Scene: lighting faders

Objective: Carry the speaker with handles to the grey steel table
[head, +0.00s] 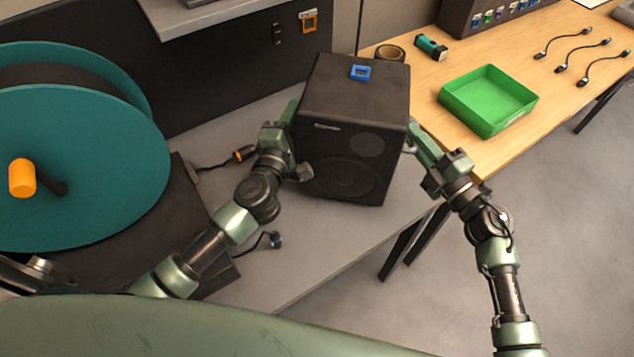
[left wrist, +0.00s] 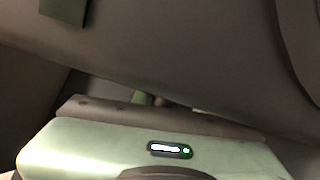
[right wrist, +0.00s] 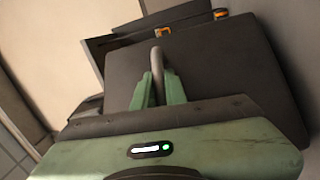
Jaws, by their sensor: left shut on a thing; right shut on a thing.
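The speaker (head: 345,110), a black box with a round cone on its front, is upright between my two grippers over the grey table (head: 290,275). I cannot tell whether its underside touches the table. My right gripper (head: 418,138) is shut on the speaker's side handle; the grey handle (right wrist: 157,68) shows between its fingers in the right wrist view. My left gripper (head: 290,115) is shut at the opposite side, where the handle is hidden. In the left wrist view the dark speaker side (left wrist: 190,60) fills much of the picture. A small blue square piece (head: 360,72) sits on the speaker's top.
A large teal cable reel (head: 90,170) stands at the left. A cable with an orange end (head: 243,153) and a dark plug (head: 275,240) lie near my left arm. At the right, a wooden table (head: 530,55) holds a green tray (head: 490,100), a tape roll (head: 390,53) and short cables.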

